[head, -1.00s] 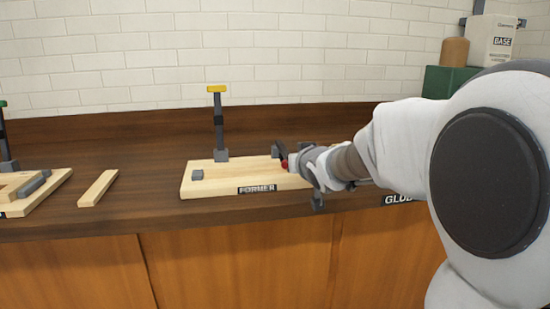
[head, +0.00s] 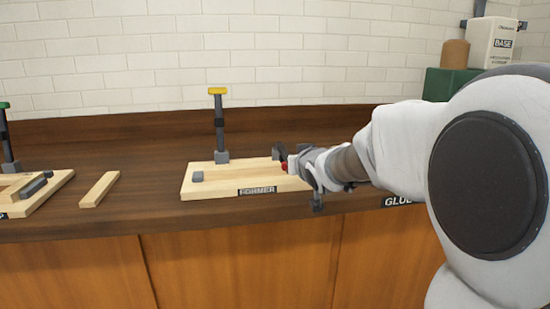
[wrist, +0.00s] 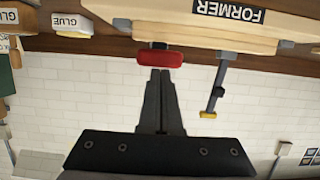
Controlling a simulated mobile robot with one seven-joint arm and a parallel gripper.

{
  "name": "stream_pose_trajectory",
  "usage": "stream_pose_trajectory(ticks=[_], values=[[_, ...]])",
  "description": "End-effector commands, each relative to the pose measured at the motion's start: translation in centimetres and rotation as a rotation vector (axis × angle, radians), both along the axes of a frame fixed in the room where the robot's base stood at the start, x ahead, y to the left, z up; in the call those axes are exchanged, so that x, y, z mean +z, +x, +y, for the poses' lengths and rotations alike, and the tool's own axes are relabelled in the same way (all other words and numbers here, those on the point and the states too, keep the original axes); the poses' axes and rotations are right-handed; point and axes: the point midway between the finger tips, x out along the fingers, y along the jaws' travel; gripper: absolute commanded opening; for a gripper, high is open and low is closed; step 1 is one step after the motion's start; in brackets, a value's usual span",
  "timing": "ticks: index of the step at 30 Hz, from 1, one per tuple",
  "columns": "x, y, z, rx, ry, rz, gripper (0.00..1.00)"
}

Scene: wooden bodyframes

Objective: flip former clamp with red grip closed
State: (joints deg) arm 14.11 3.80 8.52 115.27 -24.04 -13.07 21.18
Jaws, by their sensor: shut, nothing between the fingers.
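The former board (head: 240,176) is a pale wooden plate labelled FORMER on the counter. The red grip (head: 284,167) of its right-hand clamp shows at the board's right part, low, with most of the clamp hidden behind my gripper (head: 291,164). In the wrist view, which is upside down, the red grip (wrist: 160,59) lies across the tips of my gripper (wrist: 160,72). The fingers are together and empty. The tips are at the red grip; I cannot tell if they touch it. The clamp with the yellow grip (head: 217,91) stands upright at the board's left.
Another board with a green-gripped clamp (head: 5,105) stands at the far left, and a loose wooden strip (head: 99,189) lies beside it. A GLUE label (head: 397,200) is at the right. A green box (head: 449,84) and a white BASE container (head: 490,45) stand at the back right.

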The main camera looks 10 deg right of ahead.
Motion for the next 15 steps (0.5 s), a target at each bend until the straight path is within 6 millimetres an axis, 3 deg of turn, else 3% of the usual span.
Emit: stream_pose_trajectory(ticks=[4, 6, 15], values=[[4.2, 0.7, 0.7, 0.003, 0.000, -0.023, 0.00], [3.0, -0.9, 0.5, 0.001, 0.000, -0.022, 0.00], [1.5, -6.0, 0.5, 0.000, 0.001, -0.029, 0.00]])
